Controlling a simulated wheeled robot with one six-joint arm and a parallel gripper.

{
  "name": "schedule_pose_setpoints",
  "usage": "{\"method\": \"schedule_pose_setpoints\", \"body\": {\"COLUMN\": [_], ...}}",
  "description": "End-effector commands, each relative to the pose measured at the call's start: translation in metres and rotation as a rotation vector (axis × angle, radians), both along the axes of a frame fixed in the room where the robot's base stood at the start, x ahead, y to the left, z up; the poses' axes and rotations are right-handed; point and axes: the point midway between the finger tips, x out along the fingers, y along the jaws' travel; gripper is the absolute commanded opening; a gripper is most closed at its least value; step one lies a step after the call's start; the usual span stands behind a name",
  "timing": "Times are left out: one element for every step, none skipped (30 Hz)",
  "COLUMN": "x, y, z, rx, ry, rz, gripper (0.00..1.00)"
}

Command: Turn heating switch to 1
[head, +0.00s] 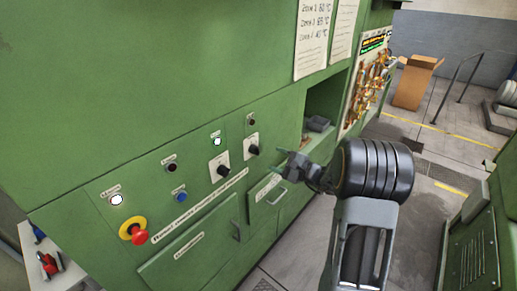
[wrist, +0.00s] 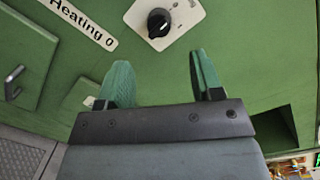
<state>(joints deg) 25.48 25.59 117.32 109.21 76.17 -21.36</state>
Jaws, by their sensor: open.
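Two black rotary knobs on white plates sit on the green panel in the head view: a left knob (head: 222,170) and a right knob (head: 253,150). In the head view my gripper (head: 284,166) is just right of the right knob, in front of the panel.
A red emergency stop button (head: 139,237) on a yellow base, a blue button (head: 181,196) and lit white lamps (head: 116,199) are on the panel. Drawer fronts (head: 190,246) with handles lie below. A dark recess (head: 322,110) opens to the right.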

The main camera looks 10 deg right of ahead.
Motion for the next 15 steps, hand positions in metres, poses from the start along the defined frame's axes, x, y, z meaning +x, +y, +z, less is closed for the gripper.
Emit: {"method": "schedule_pose_setpoints", "body": {"x": [0.008,0.012,0.018,0.022,0.026,0.032,0.035,0.038,0.043,0.046,0.048,0.052,0.054,0.056,0.058], "y": [0.008,0.012,0.017,0.021,0.024,0.029,0.032,0.035,0.039,0.042,0.044,0.047,0.048,0.05,0.052], "z": [0.003,0.003,0.003,0.003,0.003,0.003,0.003,0.002,0.002,0.002,0.002,0.002,0.002,0.002,0.001], "rx": [0.0,-0.001,-0.001,-0.001,-0.001,-0.001,-0.001,-0.001,-0.001,-0.001,-0.002,-0.002,-0.002,-0.002,-0.002], "ry": [0.002,0.002,0.001,0.001,0.002,0.002,0.002,0.002,0.001,0.002,0.002,0.002,0.0,0.001,0.001], "rz": [0.005,0.004,0.005,0.005,0.004,0.004,0.004,0.004,0.005,0.004,0.003,0.003,0.003,0.004,0.004], "gripper": [0.6,0.6,0.6,0.6,0.6,0.6,0.6,0.6,0.6,0.6,0.6,0.6,0.6,0.6,0.6]}}
